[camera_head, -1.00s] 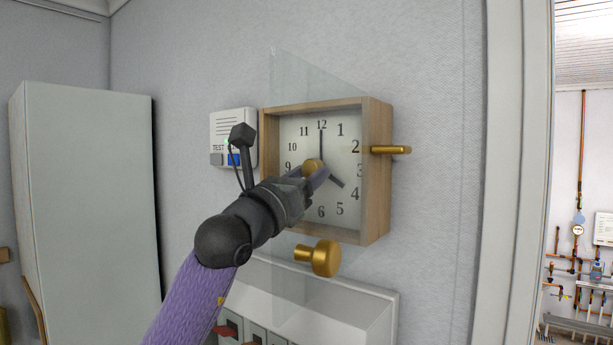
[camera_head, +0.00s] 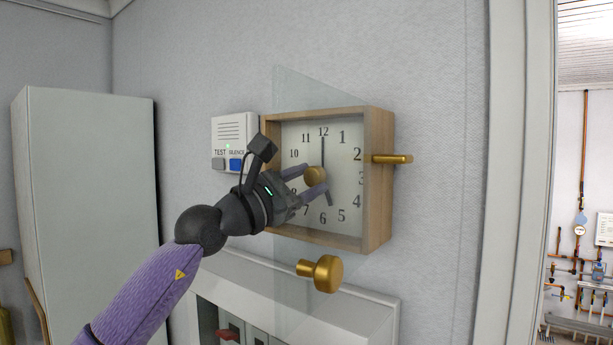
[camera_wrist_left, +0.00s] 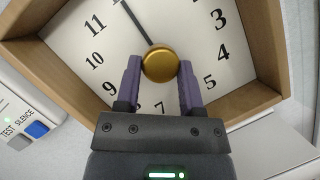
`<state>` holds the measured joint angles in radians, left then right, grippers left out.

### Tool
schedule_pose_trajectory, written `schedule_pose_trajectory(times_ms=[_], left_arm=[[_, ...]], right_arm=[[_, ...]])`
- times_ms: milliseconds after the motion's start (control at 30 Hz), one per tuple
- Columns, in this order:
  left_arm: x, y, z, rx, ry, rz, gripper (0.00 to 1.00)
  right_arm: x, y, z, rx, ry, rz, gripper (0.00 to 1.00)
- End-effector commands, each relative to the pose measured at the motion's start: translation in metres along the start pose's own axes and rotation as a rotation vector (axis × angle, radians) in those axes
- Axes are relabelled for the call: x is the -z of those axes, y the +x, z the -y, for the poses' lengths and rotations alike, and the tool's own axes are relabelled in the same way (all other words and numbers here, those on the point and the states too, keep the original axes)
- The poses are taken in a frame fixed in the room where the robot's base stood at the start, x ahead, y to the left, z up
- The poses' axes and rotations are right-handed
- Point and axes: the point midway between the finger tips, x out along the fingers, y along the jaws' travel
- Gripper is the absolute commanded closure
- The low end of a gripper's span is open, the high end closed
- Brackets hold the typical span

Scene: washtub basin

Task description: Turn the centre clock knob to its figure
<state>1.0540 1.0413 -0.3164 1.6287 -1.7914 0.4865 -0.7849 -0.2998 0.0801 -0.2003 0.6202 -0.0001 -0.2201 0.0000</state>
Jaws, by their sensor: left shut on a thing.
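The wall clock (camera_head: 345,215) has a white face in a square wooden case. Its round gold centre knob (camera_head: 315,176) shows in the left wrist view (camera_wrist_left: 161,64) between my finger pads. My left gripper (camera_head: 316,178) is shut on this knob, one finger on each side. The long dark hand (camera_head: 323,150) points at 12. The short hand (camera_head: 329,198) points down, a little right of 6, partly hidden by a finger. In the left wrist view my gripper hides the figures around 6. My right gripper is not in view.
A gold side knob (camera_head: 393,159) sticks out of the case's right side. A larger gold knob (camera_head: 326,273) is below the clock. A clear panel (camera_head: 290,88) stands by the clock. A white box with TEST and SILENCE buttons (camera_head: 233,130) is to its left.

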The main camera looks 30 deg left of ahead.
Motion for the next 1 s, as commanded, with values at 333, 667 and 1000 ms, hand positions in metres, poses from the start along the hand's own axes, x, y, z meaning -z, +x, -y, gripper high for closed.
schedule_pose_trajectory(times_ms=[333, 667, 1000], left_arm=[[-0.0012, 0.0002, -0.0031, 0.089, 0.219, 0.001, 1.0], [-0.001, 0.0003, -0.0032, 0.13, 0.319, 0.001, 1.0], [-0.0005, 0.0002, -0.0026, 0.138, 0.334, 0.0, 1.0]], right_arm=[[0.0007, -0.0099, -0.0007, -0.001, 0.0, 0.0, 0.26], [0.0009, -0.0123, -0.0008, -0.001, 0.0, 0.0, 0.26], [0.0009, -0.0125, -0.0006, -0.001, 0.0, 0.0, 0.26]])
